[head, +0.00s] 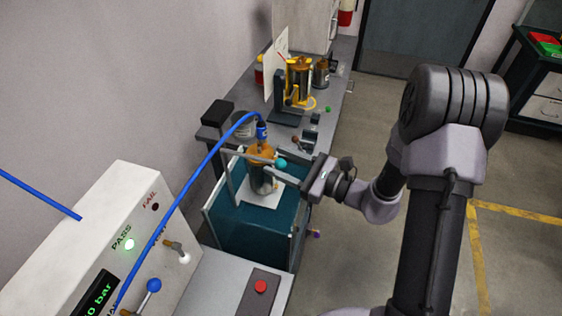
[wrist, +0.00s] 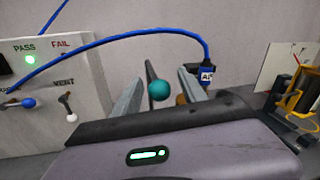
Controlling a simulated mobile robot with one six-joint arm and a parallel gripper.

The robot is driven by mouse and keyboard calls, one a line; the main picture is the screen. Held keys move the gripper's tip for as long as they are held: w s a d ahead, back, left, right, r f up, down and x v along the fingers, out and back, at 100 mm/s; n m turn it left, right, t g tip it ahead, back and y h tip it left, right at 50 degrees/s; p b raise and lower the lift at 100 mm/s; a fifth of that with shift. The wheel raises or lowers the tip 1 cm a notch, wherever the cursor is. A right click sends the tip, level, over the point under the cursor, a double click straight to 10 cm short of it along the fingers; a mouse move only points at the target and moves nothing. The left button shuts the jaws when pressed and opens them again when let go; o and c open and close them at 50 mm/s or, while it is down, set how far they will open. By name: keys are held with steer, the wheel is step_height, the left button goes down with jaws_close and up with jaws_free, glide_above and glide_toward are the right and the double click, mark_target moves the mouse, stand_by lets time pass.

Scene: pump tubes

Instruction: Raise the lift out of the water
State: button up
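The teal-walled water tank (head: 225,232) stands on the bench. Inside it a grey cylinder with a brown top (head: 262,178) stands upright on a white plate (head: 262,197). I cannot tell clearly where the water surface lies against the plate. A teal ball knob (head: 281,163) sits beside the cylinder top; in the wrist view the knob (wrist: 158,91) shows on a dark rod. My gripper (head: 272,168) reaches in from the right. Its fingers (wrist: 158,97) are apart, with the knob between them in view and gaps on both sides.
A blue hose (head: 190,165) arches from the white test panel (head: 120,225) to the cylinder top. The panel shows a green PASS light (head: 129,244). A red button (head: 260,286) is on the front bench. A yellow fixture (head: 298,82) stands farther back.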

steer(key=p+v, duration=0.1)
steer(key=v, duration=1.6)
steer(key=shift+d, duration=0.2)
steer(key=shift+s, duration=0.1)
steer(key=s+a+r+n+g+h+b, duration=0.1)
steer(key=s+a+n+g+h+b, duration=0.4)
steer(key=s+a+n+g, duration=0.55)
steer(key=s+r+n+t+h+b, duration=0.1)
steer(key=n+t+h, duration=0.1)
steer(key=s+d+r+n+t+h+b, duration=0.1)
steer(key=n+t+h, duration=0.1)
steer(key=n+h, duration=0.1)
steer(key=s+d+r+n+t+h+b, duration=0.1)
steer(key=n+t+h, duration=0.1)
steer(key=h, duration=0.1)
steer(key=shift+s+r+n+b, duration=0.2)
steer(key=shift+n+b, duration=0.05)
steer(key=shift+b, duration=0.1)
